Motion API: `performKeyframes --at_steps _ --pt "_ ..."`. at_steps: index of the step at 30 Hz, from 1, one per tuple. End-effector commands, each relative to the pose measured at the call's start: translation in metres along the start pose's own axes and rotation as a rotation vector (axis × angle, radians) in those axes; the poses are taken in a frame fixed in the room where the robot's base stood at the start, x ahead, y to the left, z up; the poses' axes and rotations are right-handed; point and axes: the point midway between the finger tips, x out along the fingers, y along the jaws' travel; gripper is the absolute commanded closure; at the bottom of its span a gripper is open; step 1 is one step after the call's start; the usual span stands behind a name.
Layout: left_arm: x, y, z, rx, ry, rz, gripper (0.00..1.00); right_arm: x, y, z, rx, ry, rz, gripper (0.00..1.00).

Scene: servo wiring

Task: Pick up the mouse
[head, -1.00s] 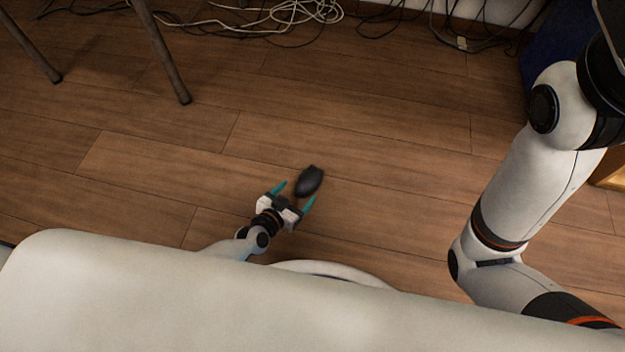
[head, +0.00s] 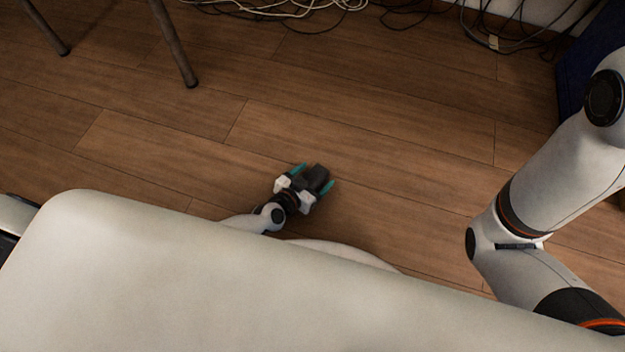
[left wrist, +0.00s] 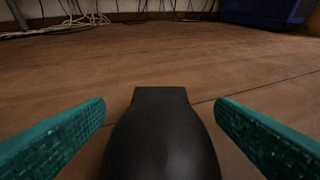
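A black mouse (head: 317,175) lies on the wooden floor. In the head view my left gripper (head: 316,178) reaches it from below, with one teal finger on each side of the mouse. The left wrist view shows the mouse (left wrist: 160,138) large between the two teal fingers of my left gripper (left wrist: 160,120). A gap shows between the fingertips and the mouse on both sides, so the gripper is open around it. My right arm stands at the right of the head view, and its gripper is out of sight.
Pale and black cables (head: 300,8) lie along the wall at the back. Two chair legs (head: 174,45) stand at the upper left. A dark blue box (head: 585,70) is at the upper right. The floor around the mouse is clear.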

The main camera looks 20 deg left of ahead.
Motion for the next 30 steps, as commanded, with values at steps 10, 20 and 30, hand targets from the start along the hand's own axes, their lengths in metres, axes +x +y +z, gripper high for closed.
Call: performKeyframes --at_steps 10,20,30 --pt "0.000 0.000 0.000 0.000 -0.001 0.000 0.71 0.000 0.000 0.000 0.000 -0.001 0.000 0.60" --pt "-0.003 0.000 0.006 -0.001 0.000 0.000 0.71 0.006 -0.001 -0.002 0.000 0.000 0.000 0.60" --pt "-0.019 0.000 0.046 -0.001 -0.001 0.000 0.71 0.019 -0.011 -0.028 0.006 0.060 -0.022 0.60"
